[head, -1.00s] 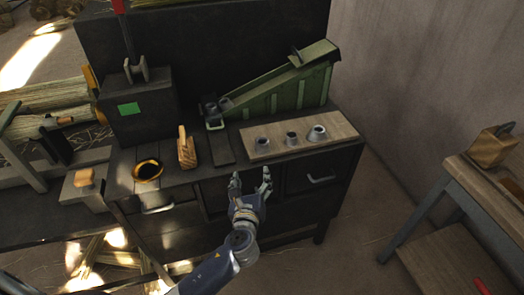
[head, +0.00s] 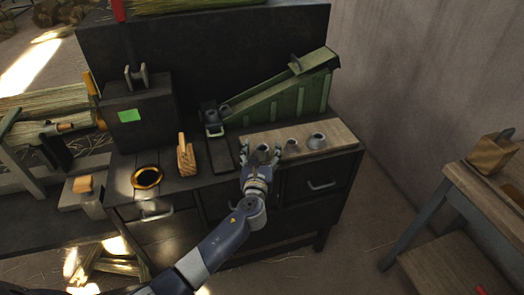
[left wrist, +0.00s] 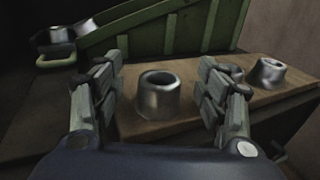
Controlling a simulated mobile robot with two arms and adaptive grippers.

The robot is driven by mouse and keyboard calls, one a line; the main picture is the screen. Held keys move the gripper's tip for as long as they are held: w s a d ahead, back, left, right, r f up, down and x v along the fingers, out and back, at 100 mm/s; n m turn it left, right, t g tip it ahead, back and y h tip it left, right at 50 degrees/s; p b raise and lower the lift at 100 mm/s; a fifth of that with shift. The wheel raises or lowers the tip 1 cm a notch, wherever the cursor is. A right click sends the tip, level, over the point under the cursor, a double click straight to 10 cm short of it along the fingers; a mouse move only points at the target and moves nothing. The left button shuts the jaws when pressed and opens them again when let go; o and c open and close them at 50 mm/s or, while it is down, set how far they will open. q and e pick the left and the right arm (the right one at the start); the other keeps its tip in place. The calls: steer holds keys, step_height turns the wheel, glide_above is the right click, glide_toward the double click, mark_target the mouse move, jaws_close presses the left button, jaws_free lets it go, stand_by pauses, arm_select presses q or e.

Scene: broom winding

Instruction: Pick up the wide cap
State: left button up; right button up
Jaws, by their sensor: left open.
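Several grey metal caps stand on a wooden board (head: 338,131) on the dark workbench. The left cap (head: 262,151) is between the spread fingers of my open left gripper (head: 261,149). In the left wrist view this cap (left wrist: 159,97) is upright, with a round hole in its top and a visible gap to each finger. The middle cap (head: 292,144) is partly hidden by a finger in the wrist view. The right cap (head: 317,141) has a flared base and also shows in the wrist view (left wrist: 268,73). I cannot tell for certain which is widest. My right gripper is not in view.
A green chute (head: 285,97) stands behind the board, with metal parts at its low end. A wooden block (head: 186,157) and a yellow-rimmed ring (head: 147,177) are to the left. A wall and a small wooden table (head: 490,185) are to the right.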

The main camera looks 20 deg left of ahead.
arm_select(q)
steer(key=shift+x, duration=0.8)
steer(key=shift+s, duration=0.1)
steer(key=shift+c, duration=0.6)
steer(key=shift+f, duration=0.1)
steer(key=c, duration=0.8)
steer(key=shift+o, duration=0.2)
